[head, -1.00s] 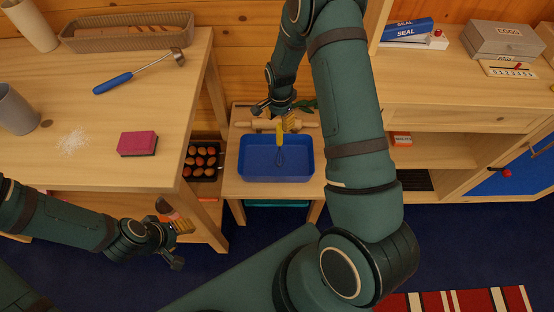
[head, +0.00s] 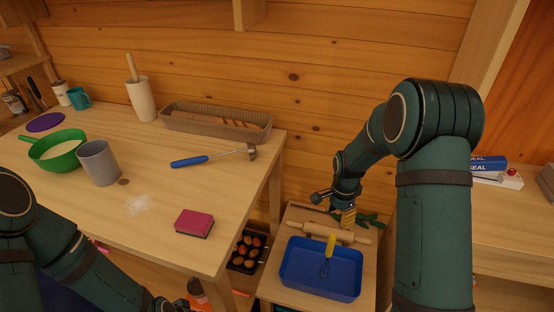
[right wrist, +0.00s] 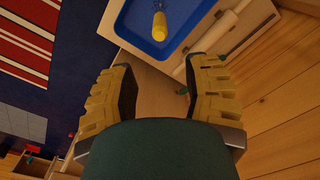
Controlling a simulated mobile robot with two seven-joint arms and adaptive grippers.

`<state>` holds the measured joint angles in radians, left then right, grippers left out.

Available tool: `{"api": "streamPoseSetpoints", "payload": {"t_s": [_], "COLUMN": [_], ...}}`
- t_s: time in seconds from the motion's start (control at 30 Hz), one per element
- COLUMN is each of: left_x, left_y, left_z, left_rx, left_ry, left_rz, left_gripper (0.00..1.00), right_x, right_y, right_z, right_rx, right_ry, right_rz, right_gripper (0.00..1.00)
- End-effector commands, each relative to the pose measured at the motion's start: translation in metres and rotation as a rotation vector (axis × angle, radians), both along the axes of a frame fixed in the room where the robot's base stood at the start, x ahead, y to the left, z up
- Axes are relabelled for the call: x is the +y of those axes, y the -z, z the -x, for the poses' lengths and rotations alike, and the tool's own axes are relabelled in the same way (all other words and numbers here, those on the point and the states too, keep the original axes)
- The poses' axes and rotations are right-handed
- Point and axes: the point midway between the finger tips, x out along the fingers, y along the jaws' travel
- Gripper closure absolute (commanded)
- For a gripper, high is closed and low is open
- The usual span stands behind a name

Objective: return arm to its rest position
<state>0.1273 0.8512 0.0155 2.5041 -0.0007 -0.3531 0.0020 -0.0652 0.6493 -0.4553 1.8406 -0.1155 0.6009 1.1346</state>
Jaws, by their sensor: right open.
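My right arm reaches down over a small wooden stand (head: 268,285), and my right gripper (head: 348,217) hangs above its back part, near the rolling pin (head: 355,237). In the right wrist view my right gripper (right wrist: 163,85) is open, with its yellow-padded fingers wide apart and nothing between them. The yellow handle also shows beyond the fingertips in the right wrist view (right wrist: 160,27). My left arm is low at the left; its gripper is mostly cut off at the bottom edge.
Green leaves (head: 370,219) lie behind the rolling pin. A shelf unit (head: 510,230) stands at right.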

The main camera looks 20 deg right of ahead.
Motion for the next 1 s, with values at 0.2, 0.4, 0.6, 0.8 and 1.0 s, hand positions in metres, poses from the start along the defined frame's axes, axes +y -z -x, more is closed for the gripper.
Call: {"api": "streamPoseSetpoints", "payload": {"t_s": [0.2,0.4,0.6,0.8,1.0], "left_x": [0.000,0.000,0.000,0.000,0.000], "left_y": [0.000,0.000,0.000,0.000,0.000], "left_z": [0.000,0.000,0.000,0.000,0.000], "left_rx": [0.000,0.000,0.000,0.000,0.000], "left_ry": [0.000,0.000,0.000,0.000,0.000], "left_rz": [0.000,0.000,0.000,0.000,0.000], "left_gripper": [0.49,0.49,0.49,0.49,0.49], "right_x": [0.023,0.108,0.184,0.217,0.221], "right_y": [0.024,0.087,0.113,0.112,0.111], "right_z": [0.012,0.067,0.135,0.171,0.175], "right_rx": [-0.010,-0.091,-0.226,-0.314,-0.330], "right_ry": [-0.117,-0.542,-0.945,-1.147,-1.180], "right_rz": [-0.033,-0.141,-0.210,-0.219,-0.216], "right_gripper": [0.52,0.52,0.52,0.52,0.52]}}
